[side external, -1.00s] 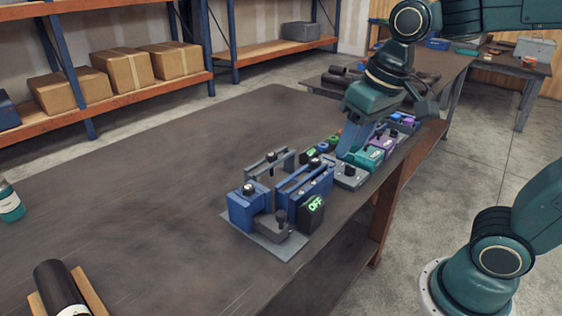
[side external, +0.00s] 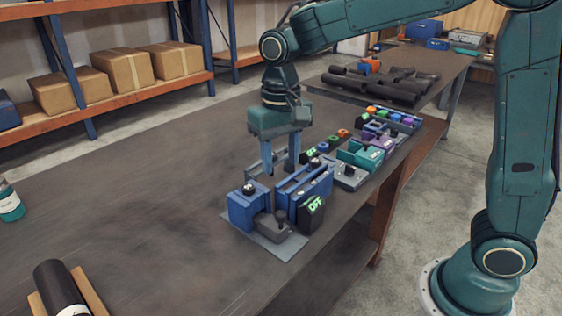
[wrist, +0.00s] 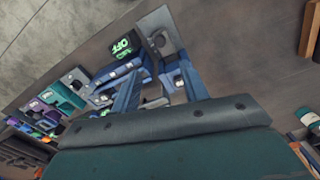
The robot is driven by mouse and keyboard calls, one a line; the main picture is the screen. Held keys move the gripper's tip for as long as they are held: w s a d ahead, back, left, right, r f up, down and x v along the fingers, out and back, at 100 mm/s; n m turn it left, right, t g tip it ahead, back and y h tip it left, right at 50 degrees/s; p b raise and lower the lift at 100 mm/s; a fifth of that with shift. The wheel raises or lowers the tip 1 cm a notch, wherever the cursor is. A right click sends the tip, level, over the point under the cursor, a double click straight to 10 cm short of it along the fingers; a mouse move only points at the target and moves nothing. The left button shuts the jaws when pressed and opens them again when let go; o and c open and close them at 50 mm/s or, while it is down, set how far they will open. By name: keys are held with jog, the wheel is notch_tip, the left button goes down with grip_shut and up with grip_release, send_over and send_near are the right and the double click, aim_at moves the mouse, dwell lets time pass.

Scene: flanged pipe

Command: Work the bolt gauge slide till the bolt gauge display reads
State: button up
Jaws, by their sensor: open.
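The bolt gauge is a blue and grey device (side external: 243,211) on a grey base plate at the near edge of the bench in the side view. Its black display (side external: 311,213) shows green "OFF", and the display also shows in the wrist view (wrist: 124,46). A grey block with a dark knob (side external: 276,226), which looks like the slide, sits at the front between the blue body and the display. My gripper (side external: 279,172) is open and empty, pointing down above and behind the gauge's blue rails. Whether its fingertips touch anything is unclear.
A row of small devices, including a teal block (side external: 362,154), runs along the bench edge to the back right. A black cylinder (side external: 58,284) lies in a wooden cradle at the front left. The bench's left middle is clear.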

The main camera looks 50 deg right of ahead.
aim_at(281, 213)
notch_tip(281, 213, down, 14)
jog(key=shift+r, duration=0.1)
dwell(0.9)
